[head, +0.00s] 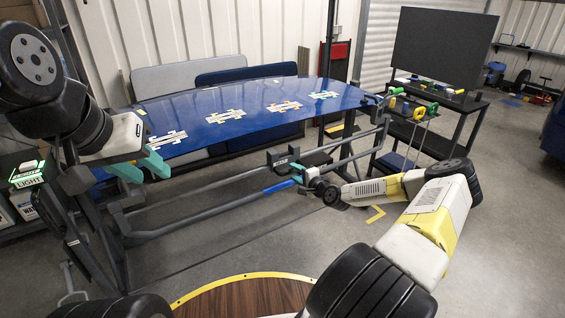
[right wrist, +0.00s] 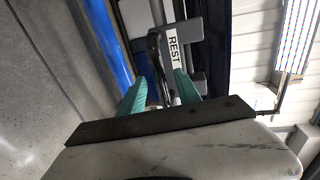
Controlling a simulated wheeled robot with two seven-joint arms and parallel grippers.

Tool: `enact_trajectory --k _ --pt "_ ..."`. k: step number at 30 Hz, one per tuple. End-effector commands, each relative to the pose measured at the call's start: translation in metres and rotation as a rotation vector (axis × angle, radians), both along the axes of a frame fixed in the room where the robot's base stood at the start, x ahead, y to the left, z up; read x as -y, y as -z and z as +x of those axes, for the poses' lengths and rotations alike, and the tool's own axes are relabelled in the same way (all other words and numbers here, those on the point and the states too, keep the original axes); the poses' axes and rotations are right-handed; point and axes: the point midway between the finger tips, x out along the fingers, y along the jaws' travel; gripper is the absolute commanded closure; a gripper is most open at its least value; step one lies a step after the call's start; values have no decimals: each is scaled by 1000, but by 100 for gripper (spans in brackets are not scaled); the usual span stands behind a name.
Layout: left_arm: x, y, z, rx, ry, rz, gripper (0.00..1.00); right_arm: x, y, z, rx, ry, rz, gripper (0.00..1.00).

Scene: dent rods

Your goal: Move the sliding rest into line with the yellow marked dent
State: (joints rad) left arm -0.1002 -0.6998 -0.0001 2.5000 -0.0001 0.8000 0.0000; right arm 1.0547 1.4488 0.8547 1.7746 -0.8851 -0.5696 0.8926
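The sliding rest (head: 285,159) is a dark grey block with a white label, on the rails in front of the blue panel (head: 190,112). In the right wrist view the rest (right wrist: 191,52) shows its label "REST". The yellow marked dent (head: 284,106) is on the panel, third mark from the left. My right gripper (head: 298,174) is at the rest; in its wrist view the teal fingers (right wrist: 160,92) stand on either side of a dark upright part of the rest. Whether they grip it cannot be told. My left gripper (head: 140,167) is open and empty by the panel's left end.
Other dent marks on the panel are white (head: 165,139), pale (head: 226,116) and green (head: 323,95). The front rail (head: 220,207) has a blue section left of the rest. A cart with tools and a dark screen (head: 440,45) stands right. A round wooden top (head: 245,298) is in front.

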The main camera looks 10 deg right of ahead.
Motion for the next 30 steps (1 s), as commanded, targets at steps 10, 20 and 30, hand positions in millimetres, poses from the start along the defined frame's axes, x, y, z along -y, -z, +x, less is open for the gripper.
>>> enact_trajectory --k 10,20,30 --pt "0 0 0 0 0 0 64 -8 5 23 -1 -1 -1 60" --pt "0 0 0 0 0 0 64 -8 5 22 -1 -1 -2 92" --pt "0 0 0 0 0 0 64 -8 5 22 -1 -1 -2 100"
